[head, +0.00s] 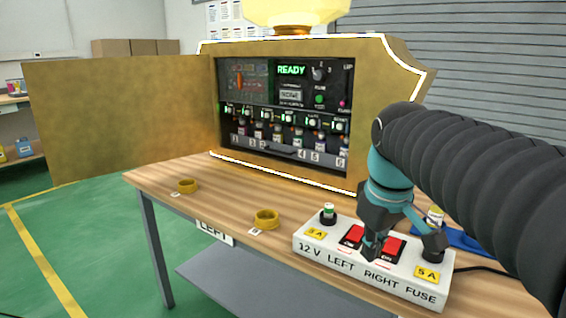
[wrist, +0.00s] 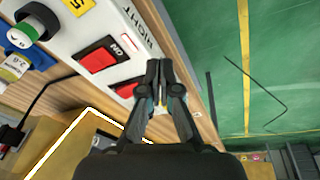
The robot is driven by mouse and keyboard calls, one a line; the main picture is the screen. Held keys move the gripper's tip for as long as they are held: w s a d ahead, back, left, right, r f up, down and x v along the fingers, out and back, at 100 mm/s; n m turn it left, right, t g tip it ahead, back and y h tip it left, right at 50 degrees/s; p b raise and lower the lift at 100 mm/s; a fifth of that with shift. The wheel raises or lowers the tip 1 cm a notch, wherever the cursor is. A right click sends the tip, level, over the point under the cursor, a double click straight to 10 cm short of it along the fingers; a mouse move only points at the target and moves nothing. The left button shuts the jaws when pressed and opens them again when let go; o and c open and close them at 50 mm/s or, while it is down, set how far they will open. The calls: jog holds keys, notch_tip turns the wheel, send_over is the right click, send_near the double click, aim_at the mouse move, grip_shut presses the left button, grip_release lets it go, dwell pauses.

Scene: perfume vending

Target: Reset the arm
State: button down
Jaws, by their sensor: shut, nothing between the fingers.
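My gripper (head: 372,250) is shut and empty, with its fingers pointing down over the white fuse box (head: 325,253). In the wrist view the gripper (wrist: 158,66) has its two fingertips together beside the box's lettered edge, near a red switch (wrist: 99,60). I cannot tell whether the tips touch the box. My arm (head: 470,160) reaches in from the right and hides part of the table.
The gold vending machine (head: 400,58) stands behind the box, its door (head: 120,115) swung open left and its panel (head: 290,70) reading READY. Green floor is clear at left.

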jog(key=s+f+m+t, duration=0.3)
jog(key=s+f+m, duration=0.2)
jog(key=s+f, duration=0.6)
jog(key=shift+s+f+m, duration=0.2)
jog(key=shift+s+m, duration=0.2)
jog(key=shift+s, duration=0.15)
